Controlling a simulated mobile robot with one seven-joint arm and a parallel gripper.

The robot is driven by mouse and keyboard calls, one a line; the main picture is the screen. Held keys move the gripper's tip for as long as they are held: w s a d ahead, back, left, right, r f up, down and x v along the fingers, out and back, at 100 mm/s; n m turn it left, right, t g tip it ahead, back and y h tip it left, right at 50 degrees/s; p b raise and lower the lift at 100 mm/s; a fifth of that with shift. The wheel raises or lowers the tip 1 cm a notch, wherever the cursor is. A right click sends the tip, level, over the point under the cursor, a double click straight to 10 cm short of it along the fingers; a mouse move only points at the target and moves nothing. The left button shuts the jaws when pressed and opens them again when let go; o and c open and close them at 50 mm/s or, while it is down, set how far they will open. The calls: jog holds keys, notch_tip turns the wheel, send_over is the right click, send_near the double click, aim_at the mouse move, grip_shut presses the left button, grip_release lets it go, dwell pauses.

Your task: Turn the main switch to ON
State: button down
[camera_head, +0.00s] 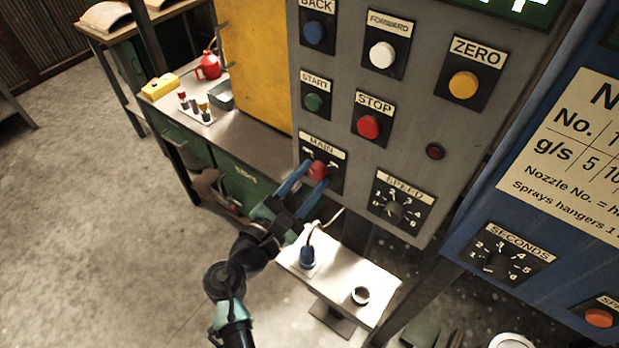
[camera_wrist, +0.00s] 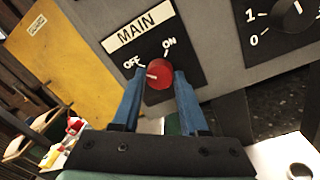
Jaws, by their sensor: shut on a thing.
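The main switch is a red round knob (camera_head: 317,170) on a black plate labelled MAIN, low on the grey control panel. In the wrist view the knob (camera_wrist: 159,75) has a white mark on its left side, toward the OFF label (camera_wrist: 132,63). The ON label (camera_wrist: 169,43) is up and to the right. My gripper (camera_head: 305,179) has its blue fingers on either side of the knob. In the wrist view my gripper (camera_wrist: 159,84) is shut on the knob, which shows between the fingertips. The sides of the knob are partly hidden by the fingers.
The speed dial (camera_head: 396,208) is to the right of the switch. The red STOP button (camera_head: 369,126) and green START button (camera_head: 313,101) are above.

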jog(key=shift+f+m+b, duration=0.1)
jog(key=shift+m+b, duration=0.2)
jog(key=m+b, duration=0.3)
jog(key=b, duration=0.1)
jog(key=shift+f, duration=0.2)
jog(key=m+b, duration=0.6)
jog(key=shift+h, duration=0.4)
jog(key=m+b, duration=0.5)
jog(key=b, duration=0.1)
jog(key=shift+m+b, duration=0.3)
jog(key=m+b, duration=0.3)
jog(key=shift+a+r+h, duration=0.1)
jog(key=shift+r+h, duration=0.05)
jog(key=shift+h, duration=0.15)
jog(key=shift+r+m, duration=0.1)
jog(key=shift+m, duration=0.3)
jog(key=shift+c, duration=2.2)
grip_release()
